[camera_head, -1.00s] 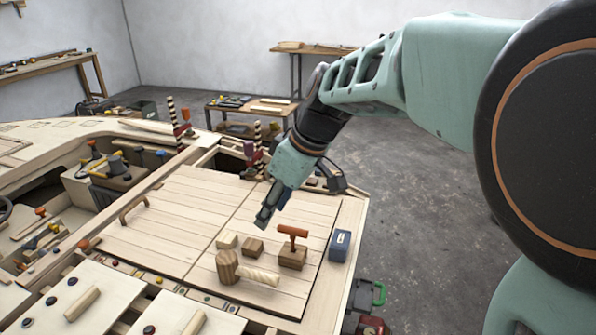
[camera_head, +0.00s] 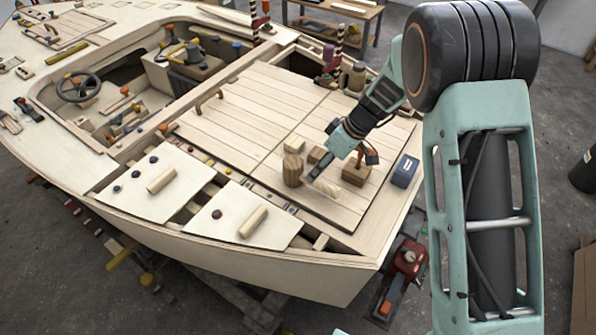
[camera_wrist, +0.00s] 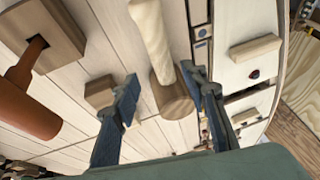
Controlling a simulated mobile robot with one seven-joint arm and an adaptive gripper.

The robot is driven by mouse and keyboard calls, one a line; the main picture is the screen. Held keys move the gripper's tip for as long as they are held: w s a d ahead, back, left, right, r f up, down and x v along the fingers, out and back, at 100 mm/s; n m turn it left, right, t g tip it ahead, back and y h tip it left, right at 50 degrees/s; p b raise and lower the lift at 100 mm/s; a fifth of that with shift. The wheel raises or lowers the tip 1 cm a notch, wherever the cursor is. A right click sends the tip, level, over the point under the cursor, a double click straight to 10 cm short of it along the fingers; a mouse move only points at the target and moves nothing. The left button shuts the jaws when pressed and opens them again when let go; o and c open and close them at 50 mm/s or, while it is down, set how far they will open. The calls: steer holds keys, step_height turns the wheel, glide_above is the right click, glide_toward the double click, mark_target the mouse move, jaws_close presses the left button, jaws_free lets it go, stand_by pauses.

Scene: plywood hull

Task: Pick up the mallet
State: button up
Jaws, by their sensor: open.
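The mallet has a brown cylindrical wooden head (camera_head: 292,171) and a pale handle. It lies on the plank deck panel (camera_head: 240,120). In the wrist view its handle (camera_wrist: 151,38) runs up from the head (camera_wrist: 174,98). My gripper (camera_head: 318,171) is low over the mallet and partly covers the handle in the head view. In the wrist view my open gripper (camera_wrist: 160,76) has one blue finger on each side of the mallet, near where the handle meets the head. A gap shows on the left; whether the right finger touches is unclear.
A wooden block (camera_head: 355,173) with an orange-handled tool stands right of my gripper, and a blue box (camera_head: 405,171) beyond it. Small blocks (camera_head: 295,143) lie behind the mallet. The tool's orange handle (camera_wrist: 28,107) shows at left in the wrist view. Left deck planks are clear.

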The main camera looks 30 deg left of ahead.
mark_target(294, 175)
steer(key=x, duration=0.1)
steer(key=p+x, duration=0.1)
steer(key=x, duration=0.2)
steer(key=shift+s+a+f, duration=0.1)
steer(key=shift+s+a, duration=0.2)
steer(key=shift+a+f, duration=0.2)
steer(key=shift+f, duration=0.35)
steer(key=shift+c, duration=0.3)
jaws_close()
